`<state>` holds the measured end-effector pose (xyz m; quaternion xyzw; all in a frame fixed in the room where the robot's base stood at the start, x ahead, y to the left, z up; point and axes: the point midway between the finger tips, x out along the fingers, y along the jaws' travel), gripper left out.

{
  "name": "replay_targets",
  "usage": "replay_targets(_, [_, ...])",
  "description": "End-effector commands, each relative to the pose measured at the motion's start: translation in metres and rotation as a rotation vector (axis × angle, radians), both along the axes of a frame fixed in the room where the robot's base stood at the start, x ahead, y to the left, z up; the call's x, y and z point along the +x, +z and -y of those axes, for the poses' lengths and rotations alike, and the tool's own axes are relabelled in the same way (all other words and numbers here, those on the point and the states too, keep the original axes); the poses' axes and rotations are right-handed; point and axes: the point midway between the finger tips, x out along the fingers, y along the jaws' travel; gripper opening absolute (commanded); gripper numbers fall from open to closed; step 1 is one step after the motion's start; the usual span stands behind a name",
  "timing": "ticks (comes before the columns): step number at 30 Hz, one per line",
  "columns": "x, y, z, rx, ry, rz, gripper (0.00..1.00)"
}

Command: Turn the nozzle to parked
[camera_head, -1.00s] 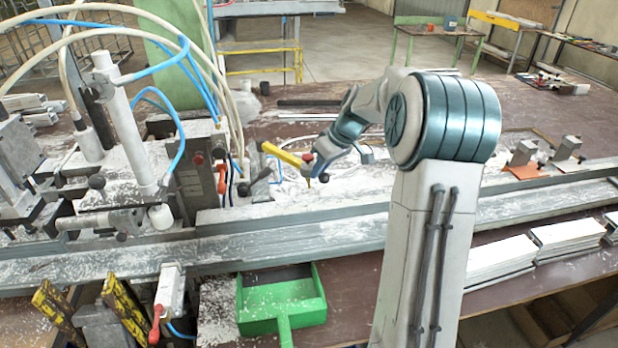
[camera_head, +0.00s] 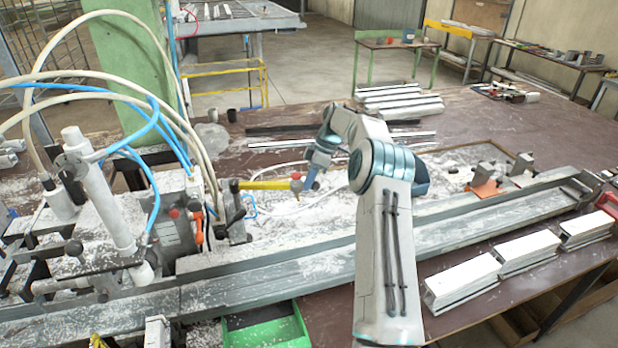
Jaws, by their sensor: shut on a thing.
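The nozzle appears to be the yellow bar (camera_head: 262,184) on a dark clamp post at the bench's left middle. It lies almost level in the picture, its left end at the post and its right end at my gripper. A small red part shows at that right end. My gripper (camera_head: 297,187) is at the end of my blue-grey arm, which reaches in from the right, and is shut on the bar's right end. The fingers are small in this view, so the exact grip is hard to make out.
A white-dusted machine with pale and blue hoses (camera_head: 160,120) crowds the left. A long grey metal rail (camera_head: 300,275) crosses the front. White profile blocks (camera_head: 462,280) stand at front right. Dusty bench surface behind the bar is mostly clear.

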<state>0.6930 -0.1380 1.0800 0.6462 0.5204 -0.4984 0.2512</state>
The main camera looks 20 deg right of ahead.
Motion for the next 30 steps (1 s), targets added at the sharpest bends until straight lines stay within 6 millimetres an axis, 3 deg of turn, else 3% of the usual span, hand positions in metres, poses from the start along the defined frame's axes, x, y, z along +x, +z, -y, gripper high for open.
replay_targets(1, [-0.0013, -0.0055, 0.0067, -0.008, 0.009, -0.014, 0.0])
replay_targets(21, [0.004, -0.0084, 0.0092, -0.01, 0.044, -0.012, 0.0])
replay_targets(22, [0.004, -0.0085, 0.0093, -0.011, 0.044, -0.013, 0.21])
replay_targets(24, [0.004, -0.0085, 0.0094, -0.01, 0.043, -0.013, 0.37])
replay_targets(30, [0.0058, -0.0061, 0.0047, -0.008, 0.047, -0.008, 0.37])
